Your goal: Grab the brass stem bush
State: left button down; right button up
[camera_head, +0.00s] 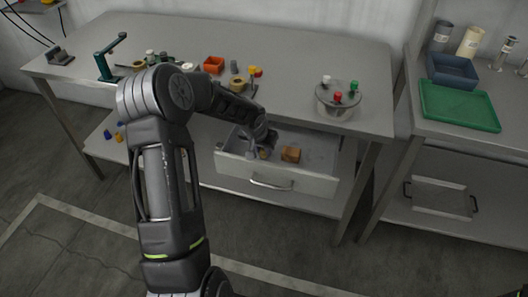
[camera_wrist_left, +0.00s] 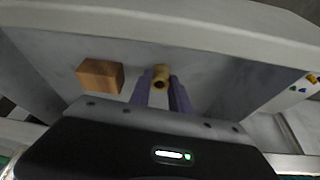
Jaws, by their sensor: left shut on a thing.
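The brass stem bush (camera_wrist_left: 161,73) is a small yellow-brown ring with a dark bore. In the left wrist view it sits between the two purple-grey fingers of my left gripper (camera_wrist_left: 162,88), which is shut on it. In the head view the left gripper (camera_head: 262,150) reaches down into the open drawer (camera_head: 250,179), and the bush (camera_head: 264,153) is mostly hidden by the fingers. I cannot tell whether the bush touches the drawer floor. My right gripper is in neither view.
A wooden block (camera_head: 290,154) lies in the drawer beside the gripper. The drawer's walls stand close around the fingers. A green tray (camera_head: 460,106) lies on the right table.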

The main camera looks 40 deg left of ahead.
aim_at(264, 156)
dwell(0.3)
pick_arm(q)
notch_tip(264, 156, up, 10)
jog(key=shift+b, duration=0.4)
dwell(0.6)
